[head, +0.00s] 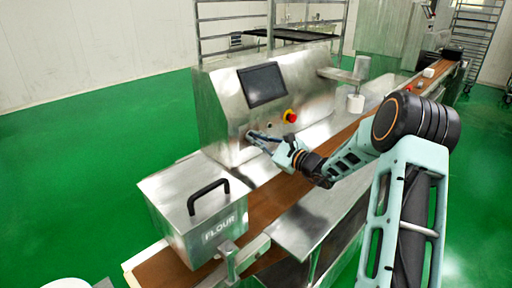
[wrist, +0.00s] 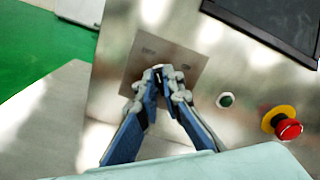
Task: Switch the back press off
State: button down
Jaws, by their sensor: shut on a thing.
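The machine (head: 215,100) is a silver metal housing with a slanted front. A square switch plate (wrist: 185,59) with small, hard-to-read labels is on that front, and it shows close up in the wrist view. My gripper (head: 252,135) reaches the lower left part of the housing. In the wrist view my gripper (wrist: 158,74) has its fingertips together over the middle of the plate, shut on a small part there. The fingers mostly hide that part, so I cannot tell which way the switch points.
A red emergency button (head: 290,116) on a yellow base, a small green button (wrist: 225,100) and a dark screen (head: 262,84) are to the right on the housing.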

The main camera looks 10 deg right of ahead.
jog(key=shift+n+b, duration=0.8)
jog(key=shift+b, duration=0.15)
jog(key=c, duration=2.1)
grip_release()
jog(key=v, duration=1.2)
jog(key=shift+a, duration=0.1)
